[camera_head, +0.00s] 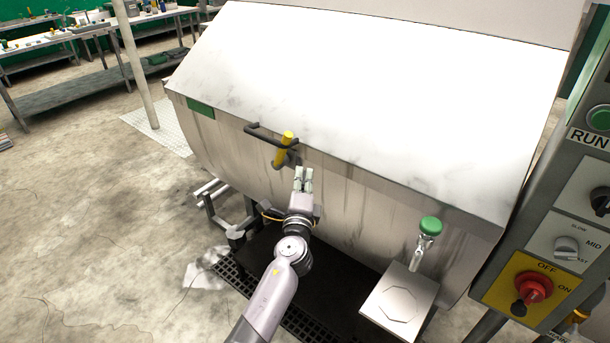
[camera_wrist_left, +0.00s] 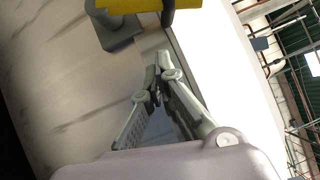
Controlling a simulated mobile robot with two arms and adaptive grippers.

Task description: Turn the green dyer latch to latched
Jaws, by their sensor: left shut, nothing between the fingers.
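The dyer (camera_head: 330,80) is a large grey metal drum with a pale lid and a small green plate (camera_head: 200,107) at its upper left front. Its latch (camera_head: 283,150) is a yellow handle on a dark pivot, tilted steeply, below a dark bar handle (camera_head: 262,133). The yellow latch also shows at the top of the left wrist view (camera_wrist_left: 150,4). My left gripper (camera_head: 303,174) is just below and right of the latch, apart from it. Its fingers are shut and empty, and they also show in the left wrist view (camera_wrist_left: 158,75). My right gripper is not in view.
A control panel (camera_head: 560,245) with a green RUN button, knobs and a red switch stands at the right. A green-topped valve (camera_head: 430,226) rises near a metal box (camera_head: 398,303) at the lower right. A post (camera_head: 135,65) and workbenches (camera_head: 75,90) are at the back left.

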